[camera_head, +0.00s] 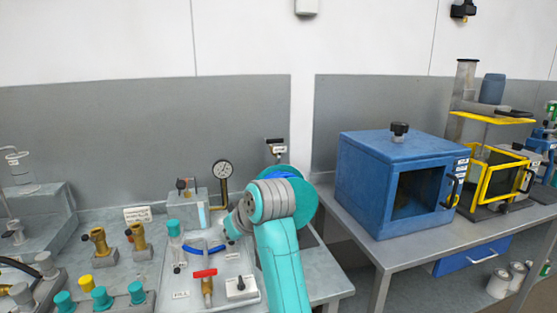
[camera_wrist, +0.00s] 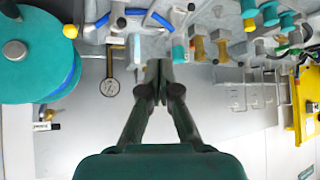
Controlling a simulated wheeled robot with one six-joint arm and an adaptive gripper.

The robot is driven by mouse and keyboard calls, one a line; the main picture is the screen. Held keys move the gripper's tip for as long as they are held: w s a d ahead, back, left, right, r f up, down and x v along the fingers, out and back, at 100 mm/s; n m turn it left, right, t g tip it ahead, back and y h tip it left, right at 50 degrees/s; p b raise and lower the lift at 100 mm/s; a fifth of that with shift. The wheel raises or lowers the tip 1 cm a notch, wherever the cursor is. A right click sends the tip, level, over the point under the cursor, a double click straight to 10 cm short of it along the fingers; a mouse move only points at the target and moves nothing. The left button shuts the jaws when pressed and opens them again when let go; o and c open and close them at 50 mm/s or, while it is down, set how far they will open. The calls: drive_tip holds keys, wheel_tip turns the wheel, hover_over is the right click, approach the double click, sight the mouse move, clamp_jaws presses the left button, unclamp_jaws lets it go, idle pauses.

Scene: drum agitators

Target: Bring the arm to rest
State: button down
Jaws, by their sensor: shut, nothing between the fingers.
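My gripper (camera_wrist: 158,76) shows in the wrist view with its two dark fingers together at the tips and nothing between them. The fingers point toward the bench fittings at the top of that view, which appears upside down. I cannot tell whether the tips touch anything. In the head view my teal arm rises from the bottom and bends at a grey joint over the bench. The gripper cannot be made out clearly there.
A teal and blue reel (camera_head: 306,203) stands close behind my arm. A pressure gauge (camera_head: 222,170), a red-handled valve (camera_head: 205,273) and brass fittings (camera_head: 138,236) crowd the left bench. A blue cabinet (camera_head: 372,180) stands on the right bench. A gap separates the benches.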

drive_tip(key=s+d+f+m+t, duration=0.1)
drive_tip(key=d+f, duration=0.1)
drive_tip(key=f, duration=0.5)
drive_tip(key=s+d+f+m, duration=0.1)
drive_tip(key=d+f, duration=0.2)
drive_tip(key=f, duration=0.4)
drive_tip(key=s+d+f+m+t+h, duration=0.1)
drive_tip(key=s+d+f+m+t, duration=0.1)
drive_tip(key=s+d+f, duration=0.65)
drive_tip(key=s+d+f+m+t+h, duration=0.1)
drive_tip(key=s+d+f, duration=0.5)
drive_tip(key=s+f, duration=0.45)
drive_tip(key=s+d+f+m+t+h, duration=0.1)
drive_tip(key=s+d, duration=0.3)
drive_tip(key=s, duration=0.6)
drive_tip(key=s+d+f+m+t+h, duration=0.15)
drive_tip(key=s+d, duration=0.25)
drive_tip(key=s, duration=0.5)
drive_tip(key=s+d+r+t+h, duration=0.1)
drive_tip(key=s+d+r, duration=0.1)
drive_tip(key=s+r, duration=1)
drive_tip(key=shift+s+d+r+t, duration=0.2)
drive_tip(key=shift+s+d+t, duration=0.2)
drive_tip(key=shift+s, duration=1.8)
drive_tip(key=shift+m, duration=0.25)
